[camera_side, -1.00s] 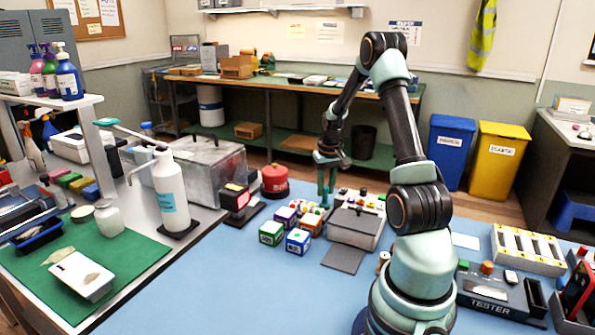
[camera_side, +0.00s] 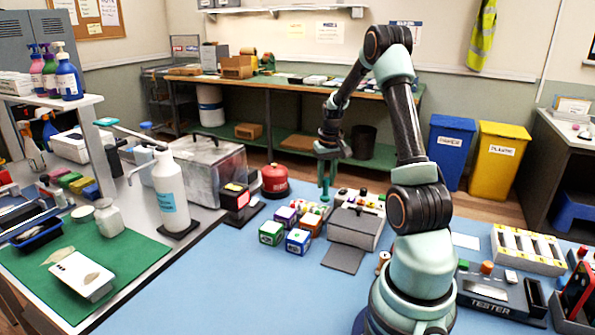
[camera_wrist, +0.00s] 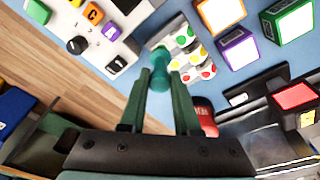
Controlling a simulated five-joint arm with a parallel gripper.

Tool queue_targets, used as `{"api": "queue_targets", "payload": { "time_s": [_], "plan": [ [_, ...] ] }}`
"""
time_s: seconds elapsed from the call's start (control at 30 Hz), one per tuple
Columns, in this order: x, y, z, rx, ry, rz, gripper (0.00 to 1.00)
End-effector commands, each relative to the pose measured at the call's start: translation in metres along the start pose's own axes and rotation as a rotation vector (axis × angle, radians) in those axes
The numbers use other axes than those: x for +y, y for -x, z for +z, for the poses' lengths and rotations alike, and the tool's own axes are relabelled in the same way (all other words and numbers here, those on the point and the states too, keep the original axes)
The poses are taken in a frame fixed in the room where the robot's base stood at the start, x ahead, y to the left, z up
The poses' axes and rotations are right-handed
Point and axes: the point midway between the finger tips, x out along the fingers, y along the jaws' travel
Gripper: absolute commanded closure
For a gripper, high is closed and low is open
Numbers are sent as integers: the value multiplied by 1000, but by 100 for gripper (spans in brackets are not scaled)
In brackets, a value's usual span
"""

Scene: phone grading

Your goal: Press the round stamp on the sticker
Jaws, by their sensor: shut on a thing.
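My gripper (camera_wrist: 158,93) is shut on a teal, round-headed thing (camera_wrist: 160,61), which looks like the round stamp. Its lower end is partly hidden. In the side view my gripper (camera_side: 325,198) hangs over the back of the blue mat, behind the small boxes. White cards (camera_wrist: 185,60) with green, yellow and red round dots lie just to the right of the held stamp in the wrist view. I cannot tell whether the sticker is among them, or whether the stamp touches anything.
A white rack (camera_wrist: 108,30) with lettered blocks and a black knob is left of the stamp in the wrist view. The front mat (camera_side: 250,290) is clear.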

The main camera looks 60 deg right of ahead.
Motion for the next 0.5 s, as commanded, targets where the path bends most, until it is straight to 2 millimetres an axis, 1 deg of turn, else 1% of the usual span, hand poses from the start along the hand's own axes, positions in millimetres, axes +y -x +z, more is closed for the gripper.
{"api": "queue_targets", "payload": {
  "time_s": [0.1,0.5],
  "plan": [
    [0,10,-2,3,0,0,100],
    [1,37,-6,2,0,0,100]
  ]
}}
